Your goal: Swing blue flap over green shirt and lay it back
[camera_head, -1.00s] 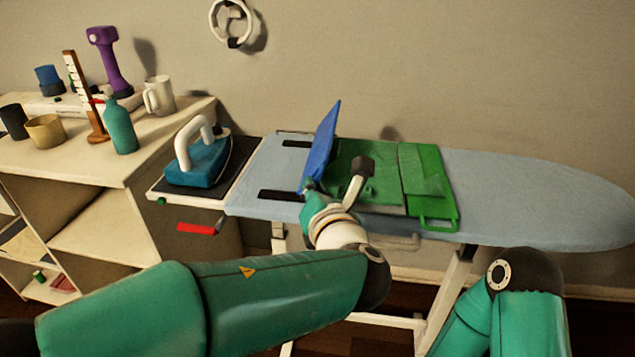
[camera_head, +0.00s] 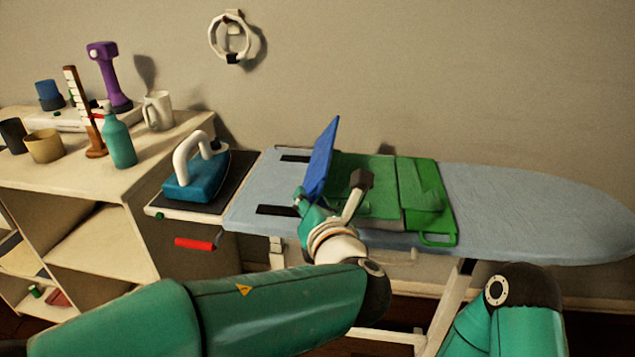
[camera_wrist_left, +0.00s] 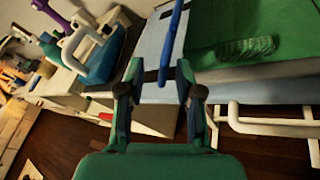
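The blue flap (camera_head: 321,160) stands up steeply at the left side of the green shirt and leans a little to the right; it shows edge-on in the left wrist view (camera_wrist_left: 173,40). The folded green shirt (camera_head: 375,200) lies on the ironing board beside a green panel with a handle (camera_head: 438,239). My left gripper (camera_head: 301,199) is at the near lower end of the flap. In the left wrist view its fingers (camera_wrist_left: 157,72) are spread, with the flap's edge between them, closer to the right finger. Contact is unclear. My right arm shows at lower right, its gripper out of view.
The blue ironing board (camera_head: 540,205) is clear on the right. An iron (camera_head: 198,178) stands on a dark pad at its left end.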

